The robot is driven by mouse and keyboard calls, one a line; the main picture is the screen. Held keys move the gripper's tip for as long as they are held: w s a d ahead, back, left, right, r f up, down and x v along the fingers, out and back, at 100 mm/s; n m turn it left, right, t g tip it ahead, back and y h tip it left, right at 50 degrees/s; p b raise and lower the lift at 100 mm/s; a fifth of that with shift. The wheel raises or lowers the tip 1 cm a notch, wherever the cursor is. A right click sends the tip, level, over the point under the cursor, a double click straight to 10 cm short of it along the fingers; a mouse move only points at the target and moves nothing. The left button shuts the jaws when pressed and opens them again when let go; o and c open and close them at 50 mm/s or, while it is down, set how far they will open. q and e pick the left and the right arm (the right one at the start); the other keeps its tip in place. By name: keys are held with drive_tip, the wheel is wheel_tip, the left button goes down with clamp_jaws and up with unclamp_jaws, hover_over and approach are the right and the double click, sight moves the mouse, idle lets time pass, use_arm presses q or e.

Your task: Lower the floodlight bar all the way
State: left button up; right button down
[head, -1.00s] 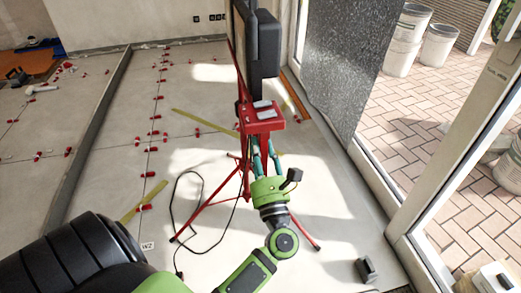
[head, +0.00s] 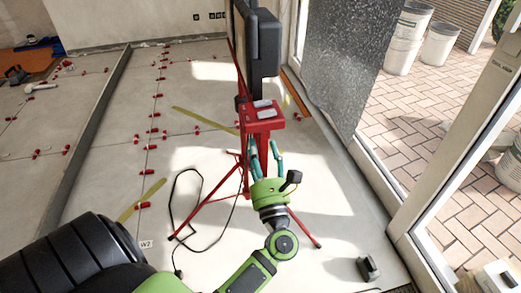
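A black floodlight (head: 265,48), seen nearly edge-on, is at the top of a red tripod stand (head: 246,172) in the middle of the head view. The bar behind it is mostly hidden. A red bracket (head: 262,118) with two grey pieces on top sits below the lamp. My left gripper (head: 264,142) points up at the stand just below the bracket. Its two teal fingers are apart, with nothing clearly held between them. I cannot tell whether they touch the stand. My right gripper is not in view.
A black cable (head: 172,210) loops on the floor left of the stand. Red levelling clips (head: 143,205) and yellow strips lie on the tiles. A speckled dark panel (head: 345,60) and a glazed door frame stand to the right. A small dark object (head: 367,268) lies at lower right.

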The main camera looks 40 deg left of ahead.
use_arm(q)
drive_tip(key=shift+r, duration=0.2)
drive_tip(key=v, duration=1.2)
drive_tip(key=shift+w+f, duration=0.1)
